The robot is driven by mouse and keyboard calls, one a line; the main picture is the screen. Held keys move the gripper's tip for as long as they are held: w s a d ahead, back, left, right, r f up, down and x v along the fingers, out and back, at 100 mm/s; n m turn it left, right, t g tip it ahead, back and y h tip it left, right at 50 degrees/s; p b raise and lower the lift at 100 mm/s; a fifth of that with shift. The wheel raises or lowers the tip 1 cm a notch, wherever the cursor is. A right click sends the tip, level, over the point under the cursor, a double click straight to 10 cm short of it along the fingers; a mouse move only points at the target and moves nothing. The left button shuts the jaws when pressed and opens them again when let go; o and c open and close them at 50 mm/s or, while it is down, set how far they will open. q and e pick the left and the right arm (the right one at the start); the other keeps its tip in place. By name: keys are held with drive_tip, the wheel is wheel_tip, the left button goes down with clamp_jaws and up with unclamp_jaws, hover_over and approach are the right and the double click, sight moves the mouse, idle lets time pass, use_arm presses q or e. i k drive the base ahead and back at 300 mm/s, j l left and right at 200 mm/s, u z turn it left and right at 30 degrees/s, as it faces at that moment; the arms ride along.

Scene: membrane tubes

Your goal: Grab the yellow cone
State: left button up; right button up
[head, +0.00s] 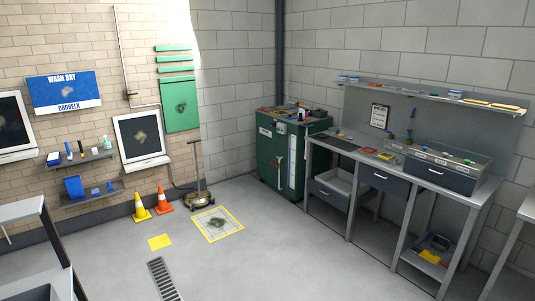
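The yellow cone (141,208) stands upright on the grey floor near the brick wall, left of centre. It has a pale band around it and a yellow base. An orange cone (163,200) with a pale band stands upright just to its right, close beside it. Neither of my grippers shows in the head view.
A wheeled upright machine (201,197) stands right of the cones. A yellow floor square (160,241), a yellow-bordered mat (217,224) and a drain grate (163,279) lie in front. A green cabinet (267,150) and workbench (350,159) line the right. The middle floor is clear.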

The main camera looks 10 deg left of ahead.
sight(142, 215)
drive_tip(key=i+j+u, duration=0.15)
drive_tip(key=i+u, duration=0.15)
drive_tip(key=i, duration=0.2)
drive_tip(key=i+u, duration=0.25)
drive_tip(key=i, duration=0.25)
drive_tip(key=i+u, duration=0.3)
drive_tip(key=i, duration=0.25)
drive_tip(key=i+l+u, duration=0.15)
drive_tip(key=i+u, duration=0.15)
drive_tip(key=i, duration=0.2)
drive_tip(key=i+l+u, duration=0.25)
drive_tip(key=i, duration=0.2)
drive_tip(key=i+u, duration=0.1)
drive_tip(key=i, duration=0.55)
drive_tip(key=i+u, duration=0.1)
drive_tip(key=i, duration=0.6)
drive_tip(key=i+l+u, duration=0.1)
drive_tip(key=i, duration=0.55)
drive_tip(key=i+l+u, duration=0.15)
drive_tip(key=i, duration=0.5)
drive_tip(key=i+j, duration=0.2)
drive_tip(key=i, duration=0.85)
drive_tip(key=i+j+u, duration=0.1)
drive_tip(key=i, duration=0.95)
